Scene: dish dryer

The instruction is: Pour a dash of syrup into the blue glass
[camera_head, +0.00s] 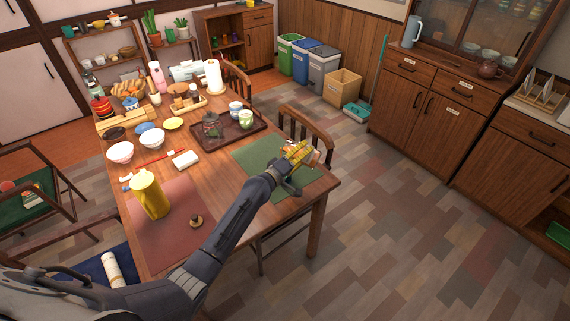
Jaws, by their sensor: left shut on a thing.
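My left gripper (295,158) is over the green placemat (255,154) at the table's right end. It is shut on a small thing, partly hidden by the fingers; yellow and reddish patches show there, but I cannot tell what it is. I cannot make out a syrup bottle for sure. Small blue-and-white cups (235,108) stand on the dark tray, and a blue item (131,103) stands at the table's far left; I cannot tell whether any is the blue glass. My right gripper is not in view.
A yellow canister (151,196) and a small brown knob-like piece (196,220) are on the red-brown placemat (172,244). Bowls (120,152), a white block (186,159) and a dark tray (203,145) fill the table's middle. A chair (306,124) stands behind the right end.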

